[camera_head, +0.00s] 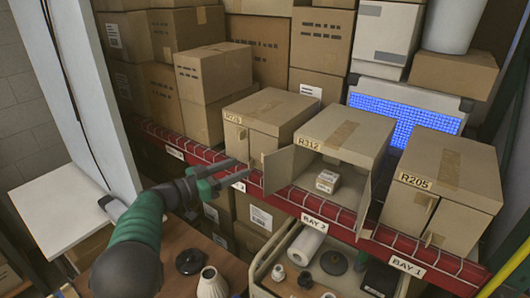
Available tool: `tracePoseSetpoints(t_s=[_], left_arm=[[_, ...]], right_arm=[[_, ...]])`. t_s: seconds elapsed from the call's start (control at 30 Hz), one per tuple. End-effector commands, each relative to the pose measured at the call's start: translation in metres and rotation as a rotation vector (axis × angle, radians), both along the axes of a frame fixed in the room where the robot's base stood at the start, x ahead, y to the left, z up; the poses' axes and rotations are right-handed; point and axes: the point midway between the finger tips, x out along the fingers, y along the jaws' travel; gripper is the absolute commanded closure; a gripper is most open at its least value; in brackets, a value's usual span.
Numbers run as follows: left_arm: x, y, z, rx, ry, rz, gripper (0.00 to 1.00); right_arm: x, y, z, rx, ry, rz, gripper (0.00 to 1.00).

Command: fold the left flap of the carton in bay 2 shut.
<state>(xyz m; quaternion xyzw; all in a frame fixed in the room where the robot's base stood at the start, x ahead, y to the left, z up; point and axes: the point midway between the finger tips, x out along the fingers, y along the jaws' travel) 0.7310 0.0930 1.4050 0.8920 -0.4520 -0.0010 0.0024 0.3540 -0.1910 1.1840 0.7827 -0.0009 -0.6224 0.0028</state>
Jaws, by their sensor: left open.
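The carton marked R312 (345,135) stands on the red shelf above the BAY 2 label (313,221). Its front is open. The left flap (282,170) swings outward to the left of the opening. The right flap (365,207) also stands out, seen nearly edge-on. A small box (327,181) sits inside at the opening. My left gripper (243,170) is open and empty, to the left of the left flap, in front of the neighbouring carton. A small gap seems to lie between its fingertips and the flap.
Closed-looking cartons stand on both sides, one at left (270,110) and R205 (450,170) at right. A cart (262,275) with a paper roll (305,246) and lamp parts stands below the shelf. A table with a white vase (212,284) is at lower left.

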Motion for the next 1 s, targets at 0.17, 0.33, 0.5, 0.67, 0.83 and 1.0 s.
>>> tracePoseSetpoints(t_s=[0.17, 0.33, 0.5, 0.67, 0.83, 1.0], left_arm=[[0.027, -0.039, 0.006, 0.0, 0.0, -0.004, 0.49], [0.049, -0.066, 0.004, -0.002, 0.0, -0.001, 0.49], [0.059, -0.076, 0.002, -0.004, -0.002, 0.001, 0.49], [0.06, -0.079, 0.001, -0.004, -0.001, 0.002, 0.49], [0.059, -0.08, 0.001, -0.003, -0.001, 0.001, 0.58], [0.059, -0.081, 0.001, -0.002, -0.002, 0.001, 0.8]], right_arm=[[0.001, 0.001, 0.028, -0.001, 0.0, -0.001, 0.18], [0.001, 0.002, 0.043, -0.001, 0.0, -0.001, 0.18], [0.002, 0.002, 0.048, -0.001, 0.0, -0.001, 0.18], [0.002, 0.002, 0.047, -0.001, 0.0, -0.001, 0.18], [0.001, 0.002, 0.047, -0.001, 0.0, -0.002, 0.18], [0.001, 0.002, 0.047, -0.001, -0.001, -0.002, 0.18]])
